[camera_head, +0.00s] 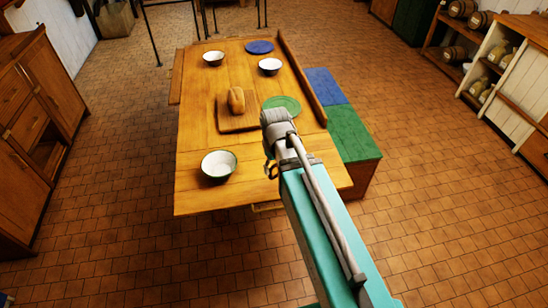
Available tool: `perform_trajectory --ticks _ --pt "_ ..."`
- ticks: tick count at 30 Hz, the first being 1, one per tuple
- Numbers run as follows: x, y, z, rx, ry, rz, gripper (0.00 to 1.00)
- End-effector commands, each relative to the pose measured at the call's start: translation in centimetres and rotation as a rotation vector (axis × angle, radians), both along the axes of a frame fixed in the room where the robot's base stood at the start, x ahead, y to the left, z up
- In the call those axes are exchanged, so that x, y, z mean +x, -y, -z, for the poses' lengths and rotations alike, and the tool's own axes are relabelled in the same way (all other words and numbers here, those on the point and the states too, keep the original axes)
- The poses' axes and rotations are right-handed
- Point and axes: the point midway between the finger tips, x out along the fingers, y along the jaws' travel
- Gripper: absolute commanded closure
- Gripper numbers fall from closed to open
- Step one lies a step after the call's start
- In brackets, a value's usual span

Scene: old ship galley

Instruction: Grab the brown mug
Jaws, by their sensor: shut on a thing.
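My gripper (271,170) shows only as a small dark part beside the end of my arm, over the near right part of the wooden table. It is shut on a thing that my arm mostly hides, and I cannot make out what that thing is. I cannot pick out a brown mug anywhere in this view.
The wooden table (200,125) bears a green plate (287,103), a blue plate (259,47), several bowls, including a near one (218,166), and a loaf (236,100) on a board (225,123). A blue and green bench (352,133) stands along its right side. Tiled floor is clear around.

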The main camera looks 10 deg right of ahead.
Motion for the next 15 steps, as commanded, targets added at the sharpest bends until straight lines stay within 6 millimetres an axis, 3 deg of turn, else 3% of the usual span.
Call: perform_trajectory --ticks 15 --pt "-0.96 -0.42 -0.46 0.0 0.0 0.0 0.84"
